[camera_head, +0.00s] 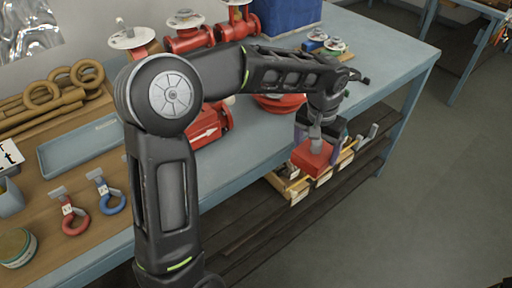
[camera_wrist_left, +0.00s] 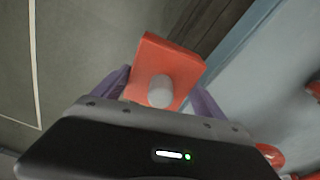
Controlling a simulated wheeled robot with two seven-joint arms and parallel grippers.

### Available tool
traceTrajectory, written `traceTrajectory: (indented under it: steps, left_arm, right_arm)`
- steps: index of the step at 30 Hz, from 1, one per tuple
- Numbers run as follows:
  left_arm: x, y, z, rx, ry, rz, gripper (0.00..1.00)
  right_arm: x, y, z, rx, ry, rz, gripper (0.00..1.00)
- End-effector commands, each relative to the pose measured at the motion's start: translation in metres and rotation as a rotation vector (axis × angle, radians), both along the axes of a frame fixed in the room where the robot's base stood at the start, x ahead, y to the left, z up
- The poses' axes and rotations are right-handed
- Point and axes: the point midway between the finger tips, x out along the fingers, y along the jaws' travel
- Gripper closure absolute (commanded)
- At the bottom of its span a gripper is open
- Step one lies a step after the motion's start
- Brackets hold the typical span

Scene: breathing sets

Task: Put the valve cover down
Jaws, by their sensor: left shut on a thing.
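The valve cover, an orange-red block with a grey stem (camera_head: 313,157), is held in my left gripper (camera_head: 320,136). In the head view it appears beyond the table's front edge, in front of the lower shelf. In the left wrist view the valve cover (camera_wrist_left: 165,72) sits between the purple fingers of my left gripper (camera_wrist_left: 160,95), somewhat tilted, with floor and the table edge behind it. Part of the grip is hidden by the wrist in the head view. My right gripper is not in view.
The blue-grey table (camera_head: 395,72) carries red valves (camera_head: 188,40) at the back, partly behind my arm. Small yellow bins (camera_head: 293,190) sit on the shelf below. The table's right end looks clear.

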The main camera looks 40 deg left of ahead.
Motion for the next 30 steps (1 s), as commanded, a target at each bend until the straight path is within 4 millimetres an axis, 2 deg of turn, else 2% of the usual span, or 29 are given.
traceTrajectory:
  steps: [1,6,13,18,21,24,30]
  left_arm:
    - [0.0,0.0,0.0,-0.001,-0.007,0.0,0.74]
    - [-0.019,0.004,0.017,0.001,-0.006,-0.112,0.74]
    - [-0.056,0.001,0.035,0.002,-0.005,-0.405,0.74]
    - [-0.085,-0.006,0.043,0.001,-0.001,-0.699,0.74]
    - [-0.093,-0.009,0.042,0.001,0.0,-0.822,0.74]
    - [-0.095,-0.009,0.041,0.002,-0.001,-0.889,0.74]
    - [-0.095,-0.009,0.041,0.001,-0.001,-0.915,0.74]
  right_arm:
    - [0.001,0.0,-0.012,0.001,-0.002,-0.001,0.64]
    - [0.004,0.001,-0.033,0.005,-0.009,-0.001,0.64]
    - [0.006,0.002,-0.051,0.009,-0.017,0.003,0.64]
    - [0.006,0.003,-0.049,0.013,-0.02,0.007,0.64]
    - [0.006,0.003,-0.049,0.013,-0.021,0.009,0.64]
    - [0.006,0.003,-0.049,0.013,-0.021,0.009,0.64]
    - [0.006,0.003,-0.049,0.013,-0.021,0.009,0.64]
